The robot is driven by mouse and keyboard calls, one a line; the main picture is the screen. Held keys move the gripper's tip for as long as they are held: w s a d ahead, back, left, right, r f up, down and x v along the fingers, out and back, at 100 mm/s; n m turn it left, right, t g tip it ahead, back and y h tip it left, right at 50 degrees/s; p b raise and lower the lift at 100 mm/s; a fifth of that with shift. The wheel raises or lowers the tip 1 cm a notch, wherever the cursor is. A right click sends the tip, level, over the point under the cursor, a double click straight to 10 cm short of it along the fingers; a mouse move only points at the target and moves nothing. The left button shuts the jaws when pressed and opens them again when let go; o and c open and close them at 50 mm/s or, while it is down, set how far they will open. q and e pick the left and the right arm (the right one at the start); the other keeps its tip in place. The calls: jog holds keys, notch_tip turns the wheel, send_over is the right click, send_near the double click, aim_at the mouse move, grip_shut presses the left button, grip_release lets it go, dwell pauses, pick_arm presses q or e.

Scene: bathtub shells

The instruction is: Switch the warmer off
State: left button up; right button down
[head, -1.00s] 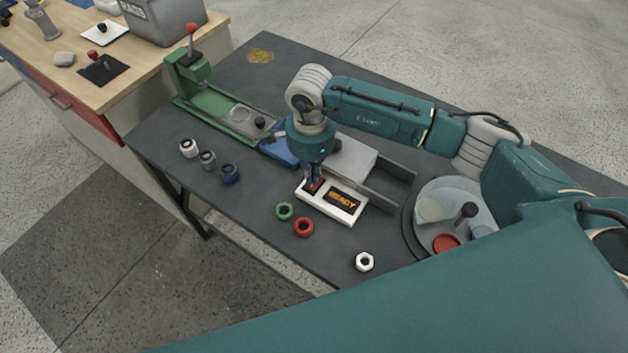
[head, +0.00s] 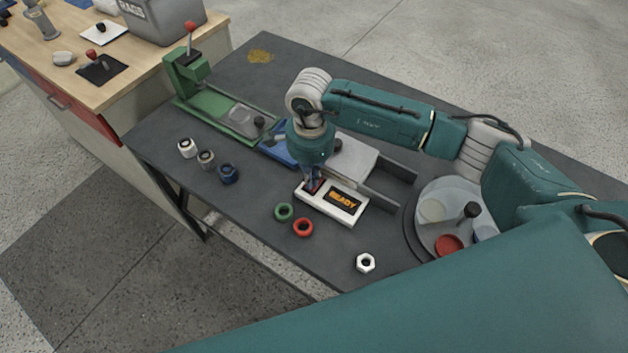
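A white control box (head: 345,215) lies on the dark table, with a black display (head: 343,200) showing READY in orange letters. A small dark red switch (head: 317,187) sits at its left end. My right gripper (head: 312,182) points down at the switch, its fingertips at or just over it; I cannot tell whether they touch. The fingers are small and partly hidden by the wrist, so their opening is unclear. The switch is partly covered by them. My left gripper is not in view.
A grey slide unit (head: 356,158) stands behind. A round clear tray (head: 430,235) is at right. A green press (head: 190,80) stands back left.

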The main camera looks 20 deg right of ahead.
jog(key=shift+f, duration=0.25)
jog(key=shift+r, duration=0.15)
jog(key=shift+w+r+p, duration=0.1)
jog(key=shift+r+p, duration=0.3)
jog(key=shift+r, duration=0.45)
jog(key=shift+r+p, duration=1.05)
jog(key=shift+r, duration=1.5)
